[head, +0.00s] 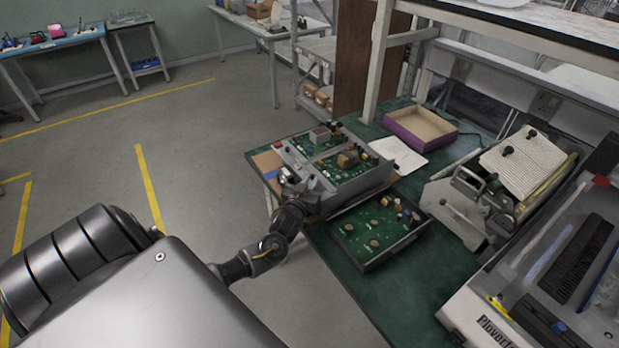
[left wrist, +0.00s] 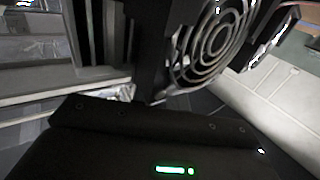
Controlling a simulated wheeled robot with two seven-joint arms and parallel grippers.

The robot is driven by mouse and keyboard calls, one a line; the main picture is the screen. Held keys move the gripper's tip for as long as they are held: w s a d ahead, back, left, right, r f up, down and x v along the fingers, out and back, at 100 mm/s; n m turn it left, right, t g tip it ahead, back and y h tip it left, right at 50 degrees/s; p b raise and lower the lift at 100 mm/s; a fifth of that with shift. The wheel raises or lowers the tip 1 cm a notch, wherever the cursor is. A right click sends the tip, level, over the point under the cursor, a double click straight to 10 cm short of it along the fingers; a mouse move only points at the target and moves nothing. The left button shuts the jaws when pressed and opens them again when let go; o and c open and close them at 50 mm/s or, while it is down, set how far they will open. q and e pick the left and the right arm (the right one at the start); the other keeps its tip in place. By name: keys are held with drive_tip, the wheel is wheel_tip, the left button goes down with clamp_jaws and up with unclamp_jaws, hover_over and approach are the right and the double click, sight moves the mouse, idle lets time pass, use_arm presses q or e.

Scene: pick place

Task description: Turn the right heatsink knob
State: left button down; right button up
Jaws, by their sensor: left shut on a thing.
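An open grey metal unit (head: 355,187) with green circuit boards inside stands on the green bench in the head view. My left gripper (head: 296,184) is at its near left corner, shut on a small part at its front face. That part looks to be a heatsink knob, but the gripper covers it and I cannot tell which knob it is. In the left wrist view a round fan grille (left wrist: 215,38) on a black housing is close in front of the gripper's dark body. The fingertips are not clear there. My right gripper is not in view.
An open tray with a green board (head: 372,262) lies on the bench (head: 345,278) right of my left gripper. A purple box (head: 408,139), white sheets (head: 398,155) and a grey machine (head: 455,206) stand farther right. The floor left of the bench is clear.

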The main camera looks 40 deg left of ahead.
use_arm(q)
drive_tip(key=shift+n+y, duration=0.3)
drive_tip(key=shift+y, duration=0.2)
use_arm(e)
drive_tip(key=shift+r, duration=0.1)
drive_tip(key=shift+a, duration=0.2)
use_arm(q)
drive_tip(key=shift+g+y, duration=0.3)
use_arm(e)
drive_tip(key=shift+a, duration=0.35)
use_arm(q)
drive_tip(key=c, duration=1.4)
unclamp_jaws()
drive_tip(key=shift+o, duration=0.2)
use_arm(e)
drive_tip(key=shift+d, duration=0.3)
use_arm(q)
drive_tip(key=shift+d, duration=0.1)
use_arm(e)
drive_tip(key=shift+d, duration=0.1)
